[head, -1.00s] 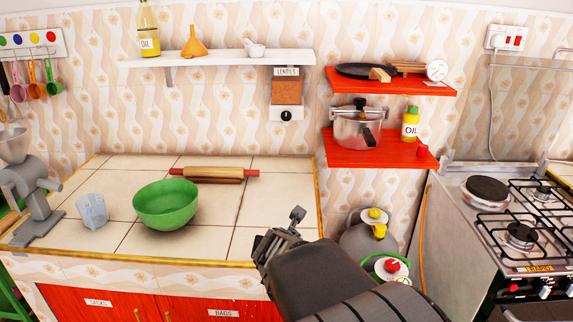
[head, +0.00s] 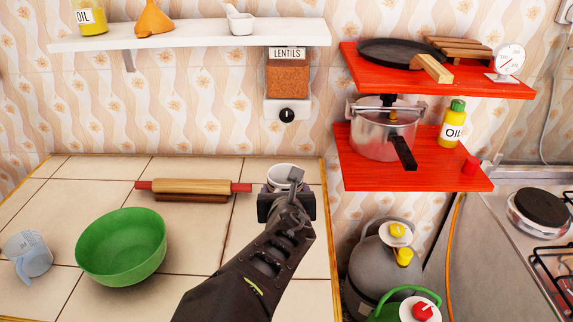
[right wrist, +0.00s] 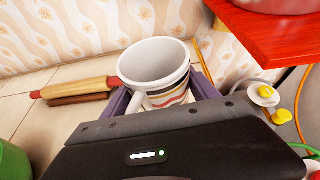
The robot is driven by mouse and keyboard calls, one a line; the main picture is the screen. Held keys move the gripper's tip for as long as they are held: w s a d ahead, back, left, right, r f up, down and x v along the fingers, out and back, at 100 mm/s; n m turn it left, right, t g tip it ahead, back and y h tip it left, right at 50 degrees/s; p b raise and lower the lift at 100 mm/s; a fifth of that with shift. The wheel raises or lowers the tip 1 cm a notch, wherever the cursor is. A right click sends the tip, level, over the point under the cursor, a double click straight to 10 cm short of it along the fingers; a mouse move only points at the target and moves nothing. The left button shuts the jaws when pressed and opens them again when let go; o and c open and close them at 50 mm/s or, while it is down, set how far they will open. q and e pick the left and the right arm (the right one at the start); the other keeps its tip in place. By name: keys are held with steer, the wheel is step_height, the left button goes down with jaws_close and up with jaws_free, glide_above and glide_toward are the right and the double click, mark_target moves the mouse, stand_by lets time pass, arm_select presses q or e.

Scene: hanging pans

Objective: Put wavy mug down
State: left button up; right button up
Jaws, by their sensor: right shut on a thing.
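The wavy mug (head: 283,172) is white inside, and its rim shows just beyond my right gripper (head: 286,193) in the head view. In the right wrist view, the mug (right wrist: 155,64) is upright, with coloured wavy bands and a white handle facing me. My right gripper is shut on it, with a purple finger on either side. The mug is over the back right part of the tiled counter (head: 205,225). Its base is hidden, so I cannot tell whether it touches the tiles. My left gripper is not in view.
A rolling pin (head: 193,187) lies left of the mug. A green bowl (head: 121,247) and a measuring jug (head: 27,256) stand further left. Red shelves (head: 425,172) hang to the right, past the counter's edge. Tiles between bowl and gripper are clear.

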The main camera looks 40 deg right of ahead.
steer(key=shift+w+d, duration=0.1)
steer(key=shift+r, duration=0.15)
steer(key=shift+w+d+r+p, duration=0.1)
steer(key=shift+r+p, duration=0.1)
steer(key=shift+p, duration=0.35)
steer(key=w+d+p, duration=0.2)
steer(key=p, duration=0.1)
steer(key=w+d+f, duration=0.1)
steer(key=w+d, duration=0.2)
steer(key=w, duration=0.1)
steer(key=w+d, duration=0.4)
steer(key=w+d+f, duration=0.1)
steer(key=w+d, duration=0.2)
steer(key=w, duration=0.1)
steer(key=shift+w+d+f, duration=0.2)
steer(key=shift+w+f, duration=0.05)
steer(key=shift+f, duration=0.55)
steer(key=shift+a, duration=0.1)
